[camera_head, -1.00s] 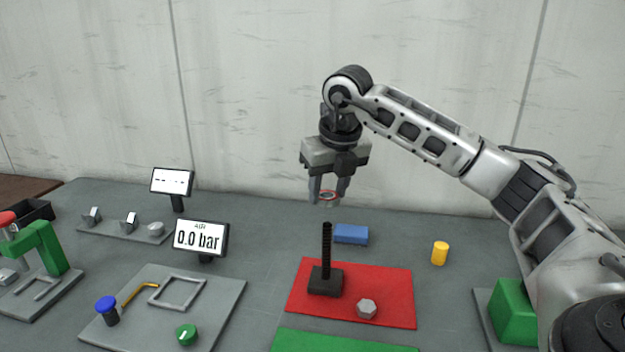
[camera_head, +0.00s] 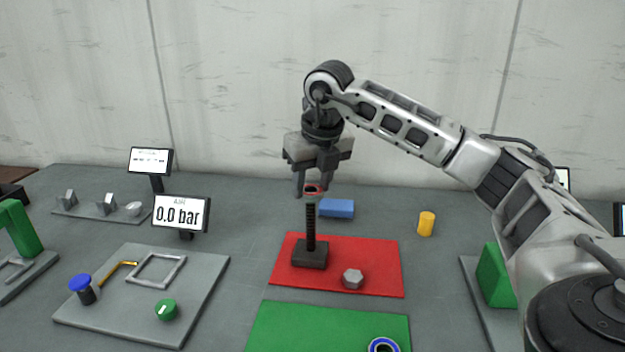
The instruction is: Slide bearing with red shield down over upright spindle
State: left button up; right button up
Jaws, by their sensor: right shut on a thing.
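The bearing with the red shield (camera_head: 314,189) is between the fingertips of my right gripper (camera_head: 313,188), which is shut on it. The ring lies roughly flat, red face showing. The upright spindle (camera_head: 311,226) is a dark threaded post on a square dark base (camera_head: 310,255), standing on the red mat (camera_head: 375,262). The held bearing appears just above the spindle's top, with a small gap in the picture; exact alignment in depth cannot be told. My left gripper is not in view.
A blue-shielded bearing (camera_head: 384,345) lies on the green mat (camera_head: 290,325). A blue block (camera_head: 337,208) and a yellow cylinder (camera_head: 426,223) stand behind. A grey plate (camera_head: 215,275) with knobs is left, beside the pressure display (camera_head: 181,213).

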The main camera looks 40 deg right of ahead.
jog(key=shift+f+b, duration=1.05)
jog(key=shift+f, duration=0.6)
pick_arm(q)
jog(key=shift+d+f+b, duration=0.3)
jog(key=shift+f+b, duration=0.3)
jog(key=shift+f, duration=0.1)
pick_arm(e)
jog(key=shift+f, duration=0.9)
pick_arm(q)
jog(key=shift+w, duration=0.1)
pick_arm(e)
jog(key=o, duration=1.1)
pick_arm(q)
jog(key=p, duration=0.3)
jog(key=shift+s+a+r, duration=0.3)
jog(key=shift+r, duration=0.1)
pick_arm(e)
send_near(313, 194)
jog(key=v, duration=0.2)
jog(key=shift+d+r, duration=0.25)
jog(key=shift+r, duration=0.05)
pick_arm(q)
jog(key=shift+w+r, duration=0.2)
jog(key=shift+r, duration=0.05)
